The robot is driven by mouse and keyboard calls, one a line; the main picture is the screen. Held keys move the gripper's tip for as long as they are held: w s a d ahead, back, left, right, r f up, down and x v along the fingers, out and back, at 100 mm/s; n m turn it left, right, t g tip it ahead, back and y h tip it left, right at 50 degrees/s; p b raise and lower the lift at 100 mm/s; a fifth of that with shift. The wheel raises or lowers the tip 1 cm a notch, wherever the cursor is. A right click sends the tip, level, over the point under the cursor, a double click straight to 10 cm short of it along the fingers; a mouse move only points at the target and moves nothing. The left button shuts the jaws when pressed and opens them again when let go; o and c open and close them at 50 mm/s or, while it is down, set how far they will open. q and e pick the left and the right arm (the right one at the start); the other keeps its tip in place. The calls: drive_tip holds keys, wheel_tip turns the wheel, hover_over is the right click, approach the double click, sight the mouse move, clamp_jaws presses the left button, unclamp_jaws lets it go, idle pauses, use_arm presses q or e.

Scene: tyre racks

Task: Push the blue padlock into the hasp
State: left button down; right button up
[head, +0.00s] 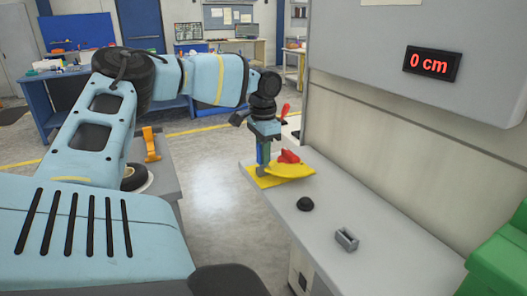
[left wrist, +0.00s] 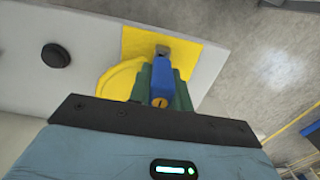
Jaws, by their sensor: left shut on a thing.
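My left gripper (head: 264,158) is shut on the blue padlock (left wrist: 161,78) and points down at the near side of a yellow plate. In the left wrist view the padlock sits between the green fingers (left wrist: 160,92), its brass keyhole end facing the camera. A small grey metal piece, likely the hasp or the shackle (left wrist: 162,51), shows just beyond it over the yellow plate (left wrist: 188,42). I cannot tell whether the padlock is inside the hasp. A yellow rounded part (head: 292,171) with a red handle (head: 288,156) lies beside the gripper. My right gripper is out of view.
The grey bench (head: 330,215) carries a black knob (head: 305,204) and a small grey bracket (head: 346,240). A wall display (head: 432,64) reads 0 cm. A green object (head: 503,250) stands at the right edge. Open floor (head: 215,190) lies left of the bench.

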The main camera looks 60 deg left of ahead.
use_arm(q)
drive_tip(key=shift+f, duration=0.6)
drive_tip(key=c, duration=0.6)
unclamp_jaws()
drive_tip(key=shift+r, duration=0.1)
drive_tip(key=shift+r, duration=0.9)
wheel_tip(320, 180, up, 4)
drive_tip(key=shift+r+p, duration=0.15)
drive_tip(key=shift+p, duration=0.8)
drive_tip(key=shift+r+p, duration=0.45)
drive_tip(key=shift+r, duration=1.4)
